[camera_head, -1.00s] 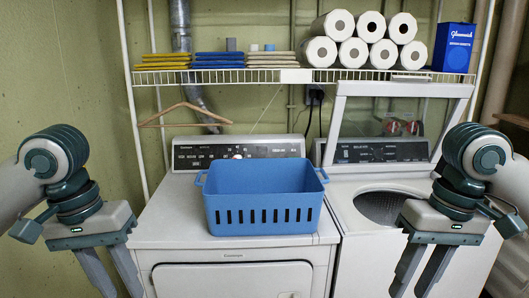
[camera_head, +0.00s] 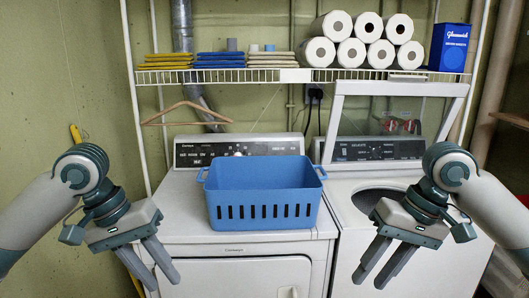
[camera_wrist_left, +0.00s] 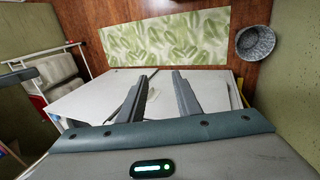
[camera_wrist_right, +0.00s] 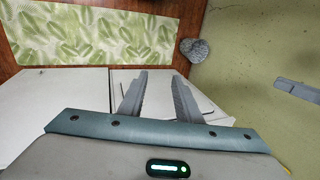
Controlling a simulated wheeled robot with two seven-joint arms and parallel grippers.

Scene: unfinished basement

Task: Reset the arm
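In the head view my left gripper (camera_head: 157,268) hangs in front of the left machine's front edge, fingers pointing down. It is open and empty. In the left wrist view its two fingers (camera_wrist_left: 162,95) stand apart with nothing between them. My right gripper (camera_head: 375,270) hangs in front of the right machine, fingers pointing down. It is open and empty. In the right wrist view its two fingers (camera_wrist_right: 160,97) are apart with nothing between them. Both arms are raised and bent, one on each side of the picture.
A blue basket (camera_head: 262,222) stands on the white dryer (camera_head: 180,235). The washer (camera_head: 340,215) beside it has its lid (camera_head: 405,110) up. A wire shelf (camera_head: 225,76) above holds folded cloths, paper rolls (camera_head: 352,52) and a blue box (camera_head: 450,47). A hanger (camera_head: 187,113) hangs below it.

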